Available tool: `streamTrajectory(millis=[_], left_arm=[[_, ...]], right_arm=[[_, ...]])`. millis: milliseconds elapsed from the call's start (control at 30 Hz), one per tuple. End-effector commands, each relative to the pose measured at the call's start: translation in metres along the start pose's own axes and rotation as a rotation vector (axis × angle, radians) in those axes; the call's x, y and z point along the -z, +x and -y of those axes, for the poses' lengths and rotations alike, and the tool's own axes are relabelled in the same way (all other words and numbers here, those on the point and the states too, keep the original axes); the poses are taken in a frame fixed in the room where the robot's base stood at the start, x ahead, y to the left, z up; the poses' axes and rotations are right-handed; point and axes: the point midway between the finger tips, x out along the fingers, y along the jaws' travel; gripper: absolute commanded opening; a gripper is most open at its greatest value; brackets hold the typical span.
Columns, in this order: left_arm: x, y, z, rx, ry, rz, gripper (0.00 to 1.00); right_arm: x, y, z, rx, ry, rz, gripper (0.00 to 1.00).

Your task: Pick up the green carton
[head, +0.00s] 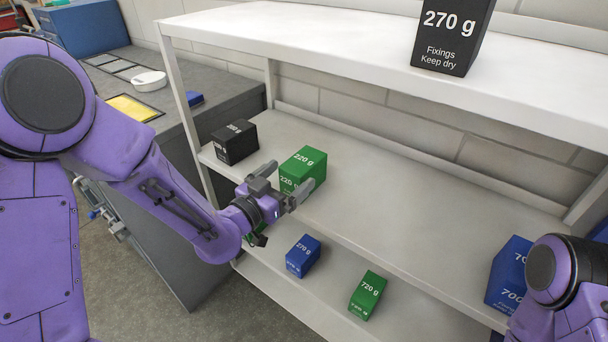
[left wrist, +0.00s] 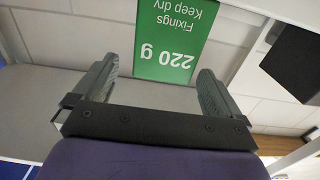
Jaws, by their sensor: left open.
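A green carton marked 220 g (head: 304,166) stands on the middle shelf. My left gripper (head: 291,175) is open in front of it, with one finger towards each side. In the left wrist view, the green carton (left wrist: 172,45) shows its label upside down between the fingertips of the left gripper (left wrist: 158,66). A gap shows at the left finger; the right finger looks close to the carton's edge, and I cannot tell whether it touches. A second green carton, marked 720 g (head: 367,296), lies on the lower shelf. My right gripper is out of view.
A black carton (head: 235,142) stands left of the 220 g carton. A blue 270 g carton (head: 303,256) is on the lower shelf, and a larger blue carton (head: 508,275) stands at the right. The upper shelf (head: 300,35) overhangs, holding a black 270 g carton (head: 450,37).

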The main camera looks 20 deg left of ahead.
Motion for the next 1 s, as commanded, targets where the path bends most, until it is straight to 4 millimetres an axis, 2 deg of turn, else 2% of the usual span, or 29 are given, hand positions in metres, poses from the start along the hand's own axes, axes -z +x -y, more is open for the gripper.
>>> streamTrajectory(millis=[200,300,500,700,1000], left_arm=[[-0.001,0.038,0.003,0.0,0.001,0.0,0.99],[-0.002,0.045,0.004,0.003,-0.001,0.0,0.99],[-0.003,0.045,0.004,0.003,-0.001,0.001,0.99],[-0.003,0.045,0.004,0.003,-0.001,0.001,0.35],[0.0,0.045,0.003,0.003,-0.001,0.0,0.35]], right_arm=[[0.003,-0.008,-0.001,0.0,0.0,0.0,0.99],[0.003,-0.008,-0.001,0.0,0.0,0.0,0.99],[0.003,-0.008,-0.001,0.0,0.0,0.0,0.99],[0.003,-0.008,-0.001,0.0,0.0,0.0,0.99],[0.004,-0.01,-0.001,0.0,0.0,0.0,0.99]])
